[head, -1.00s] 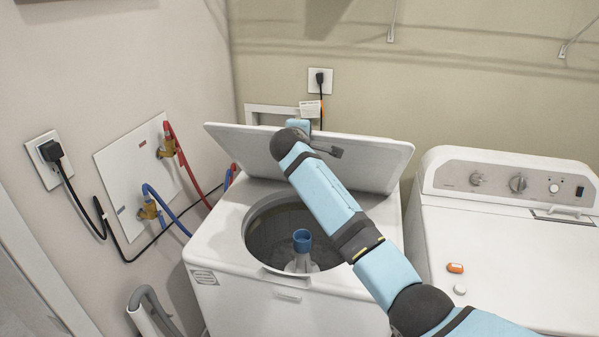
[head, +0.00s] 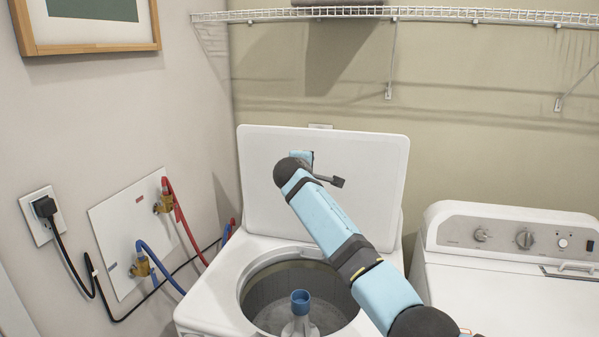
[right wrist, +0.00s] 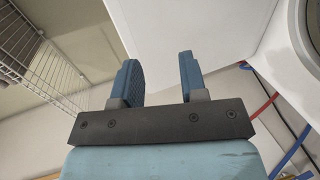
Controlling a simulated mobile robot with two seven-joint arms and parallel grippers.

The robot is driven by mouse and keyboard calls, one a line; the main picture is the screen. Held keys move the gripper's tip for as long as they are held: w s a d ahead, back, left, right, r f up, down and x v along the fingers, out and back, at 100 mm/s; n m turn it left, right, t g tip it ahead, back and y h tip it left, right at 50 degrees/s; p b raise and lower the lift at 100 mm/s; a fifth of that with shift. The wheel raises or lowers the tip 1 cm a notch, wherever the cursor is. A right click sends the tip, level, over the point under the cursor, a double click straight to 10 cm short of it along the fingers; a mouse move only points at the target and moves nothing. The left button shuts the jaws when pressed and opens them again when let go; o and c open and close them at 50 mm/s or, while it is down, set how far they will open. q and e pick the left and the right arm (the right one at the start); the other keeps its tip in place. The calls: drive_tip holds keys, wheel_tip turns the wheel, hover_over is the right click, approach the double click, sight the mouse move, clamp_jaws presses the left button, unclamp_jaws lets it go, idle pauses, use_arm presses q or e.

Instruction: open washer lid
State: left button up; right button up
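The white washer (head: 205,299) stands in the corner with its round tub open and a blue-topped agitator (head: 300,303) inside. Its lid (head: 375,165) stands raised, nearly upright, at the back of the tub. My right arm reaches in from the lower right across the tub. In the head view its gripper is mostly hidden behind the wrist, close to the inner face of the lid. In the right wrist view my right gripper (right wrist: 158,82) is open with nothing between its two fingers, and a white panel, likely the lid, lies beyond them. My left gripper is in neither view.
A white dryer (head: 500,295) stands to the right of the washer. Red and blue hoses (head: 160,265) and a black cord run along the left wall. A wire shelf (head: 440,14) spans the back wall above the lid.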

drive_tip(key=b+v, duration=0.2)
drive_tip(key=v, duration=1.1)
drive_tip(key=shift+a+b, duration=0.15)
drive_tip(key=shift+b, duration=0.15)
